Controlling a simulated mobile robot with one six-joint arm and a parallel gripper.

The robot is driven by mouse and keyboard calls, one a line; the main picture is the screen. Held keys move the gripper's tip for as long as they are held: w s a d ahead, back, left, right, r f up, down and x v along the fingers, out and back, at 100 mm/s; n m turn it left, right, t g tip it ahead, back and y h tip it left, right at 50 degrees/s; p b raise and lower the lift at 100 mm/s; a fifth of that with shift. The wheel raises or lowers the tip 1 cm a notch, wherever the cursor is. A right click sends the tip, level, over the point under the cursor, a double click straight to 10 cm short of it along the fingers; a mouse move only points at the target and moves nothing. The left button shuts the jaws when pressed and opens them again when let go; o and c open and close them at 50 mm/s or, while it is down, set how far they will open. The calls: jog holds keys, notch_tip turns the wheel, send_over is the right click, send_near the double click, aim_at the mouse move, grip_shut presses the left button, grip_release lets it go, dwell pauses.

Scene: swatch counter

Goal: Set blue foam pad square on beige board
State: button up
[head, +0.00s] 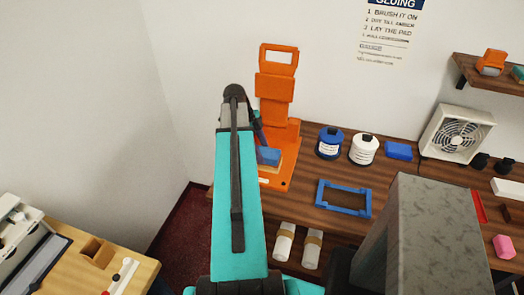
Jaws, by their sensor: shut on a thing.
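The blue foam pad (269,156) shows just right of my teal arm, at the foot of the orange press. The beige board (266,171) is a small pale patch under and in front of the pad, on the press base. My gripper (260,143) is mostly hidden behind my arm; a dark part of it comes down to the pad, and it is shut on the pad. The pad's left side is hidden. I cannot tell whether the pad touches the board or is square to it.
The orange press (274,87) rises right behind the pad. To the right on the counter are a blue-labelled jar (330,143), a white jar (363,150), another blue block (398,150) and a blue frame (343,198). A fan (457,135) stands farther right.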

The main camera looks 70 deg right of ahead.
jog(key=shift+f, duration=0.3)
dwell(0.8)
jog(key=o, duration=1.1)
jog(key=b+v, duration=0.4)
jog(key=v, duration=0.9)
jog(key=shift+r, duration=0.35)
jog(key=shift+w, duration=0.1)
